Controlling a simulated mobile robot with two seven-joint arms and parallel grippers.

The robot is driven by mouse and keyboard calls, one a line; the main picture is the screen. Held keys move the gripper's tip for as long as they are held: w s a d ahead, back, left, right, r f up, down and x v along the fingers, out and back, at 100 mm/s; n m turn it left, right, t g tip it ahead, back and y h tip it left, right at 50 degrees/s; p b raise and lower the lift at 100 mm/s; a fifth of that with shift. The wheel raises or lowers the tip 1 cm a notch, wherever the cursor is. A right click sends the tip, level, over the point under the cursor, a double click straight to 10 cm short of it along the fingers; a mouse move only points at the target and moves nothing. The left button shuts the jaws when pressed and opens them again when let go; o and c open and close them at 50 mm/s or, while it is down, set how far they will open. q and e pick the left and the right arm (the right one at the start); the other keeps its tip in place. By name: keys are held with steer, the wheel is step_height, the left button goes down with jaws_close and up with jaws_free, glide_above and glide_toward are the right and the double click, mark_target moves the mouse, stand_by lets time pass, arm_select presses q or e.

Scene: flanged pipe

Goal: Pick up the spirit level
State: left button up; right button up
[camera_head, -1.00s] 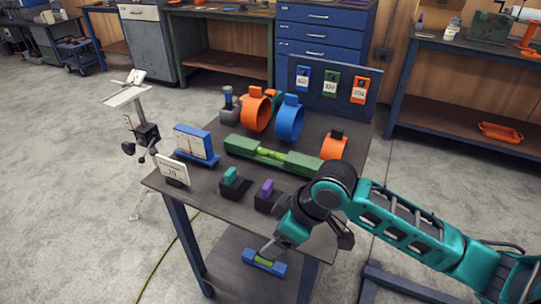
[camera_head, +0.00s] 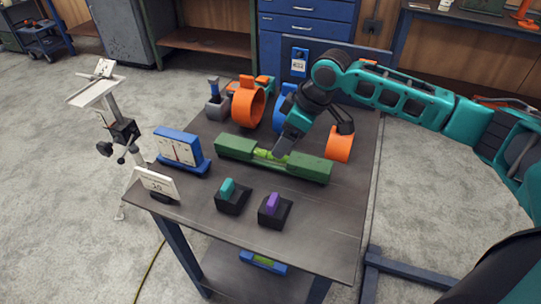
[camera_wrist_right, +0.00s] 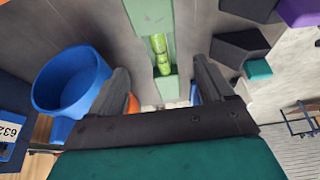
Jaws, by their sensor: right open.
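A long green spirit level (camera_head: 308,168) with yellow-green vials at its middle lies across the middle of the table. It also shows in the right wrist view (camera_wrist_right: 156,18), running between the fingers. My right gripper (camera_head: 280,152) is over the level's middle and hides part of it. In the right wrist view the gripper (camera_wrist_right: 163,88) has its fingers apart, one on each side of the level, with no grip on it. I cannot tell whether they touch it. A smaller blue level-like piece with a green vial (camera_head: 263,262) lies on the lower shelf. My left gripper is not in view.
Orange (camera_head: 248,103) and blue (camera_wrist_right: 68,82) rings stand behind the level, and a small orange ring (camera_head: 339,146) stands near its right end. A blue gauge box (camera_head: 182,148) is at left. Black blocks with teal (camera_head: 231,198) and purple (camera_head: 274,210) tops sit in front.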

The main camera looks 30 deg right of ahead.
mark_target(272, 159)
steer(key=x, duration=0.5)
steer(key=b+x, duration=0.1)
steer(key=x, duration=0.1)
steer(key=shift+w+a+f, duration=0.15)
steer(key=shift+w+a, duration=0.25)
steer(key=c, duration=1.4)
